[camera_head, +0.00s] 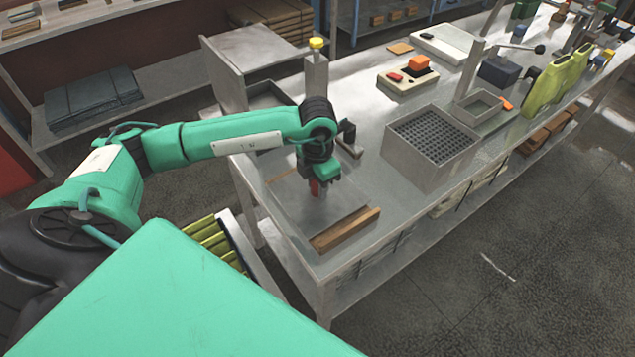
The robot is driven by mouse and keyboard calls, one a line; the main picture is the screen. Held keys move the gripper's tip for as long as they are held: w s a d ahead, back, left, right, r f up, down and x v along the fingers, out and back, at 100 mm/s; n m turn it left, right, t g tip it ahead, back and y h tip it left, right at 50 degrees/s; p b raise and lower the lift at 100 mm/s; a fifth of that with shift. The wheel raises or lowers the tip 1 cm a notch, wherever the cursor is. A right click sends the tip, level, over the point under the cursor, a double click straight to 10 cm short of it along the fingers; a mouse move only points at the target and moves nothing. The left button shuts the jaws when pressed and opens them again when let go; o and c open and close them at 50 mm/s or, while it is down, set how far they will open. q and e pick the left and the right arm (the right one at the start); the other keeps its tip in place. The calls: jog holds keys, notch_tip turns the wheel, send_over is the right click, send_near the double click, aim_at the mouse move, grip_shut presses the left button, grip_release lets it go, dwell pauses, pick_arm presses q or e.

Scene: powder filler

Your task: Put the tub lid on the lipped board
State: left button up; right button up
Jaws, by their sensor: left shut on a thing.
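My left gripper (316,188) points down over the near left end of the metal bench. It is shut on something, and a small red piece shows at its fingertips. I cannot tell whether this red piece is the tub lid or part of the gripper; no lid shows clearly elsewhere. Below the gripper is a flat grey surface with a brown wooden strip (346,230) along its near side, which looks like the lipped board. The gripper seems to be above or touching this surface; the gap cannot be judged. My right gripper is not in view.
A grey box with a dark grid top (432,141) stands right of the gripper. Behind the arm are a grey metal housing (250,52) and a post with a yellow cap (317,43). A pale unit with red and orange parts (408,77) sits farther back.

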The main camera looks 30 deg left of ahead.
pick_arm(q)
jog(key=shift+f, duration=0.2)
jog(key=o, duration=1.1)
jog(key=shift+r, duration=0.1)
jog(key=shift+r, duration=0.35)
notch_tip(320, 180, up, 12)
jog(key=b, duration=0.2)
jog(key=shift+f+b, duration=0.15)
jog(key=shift+b, duration=0.25)
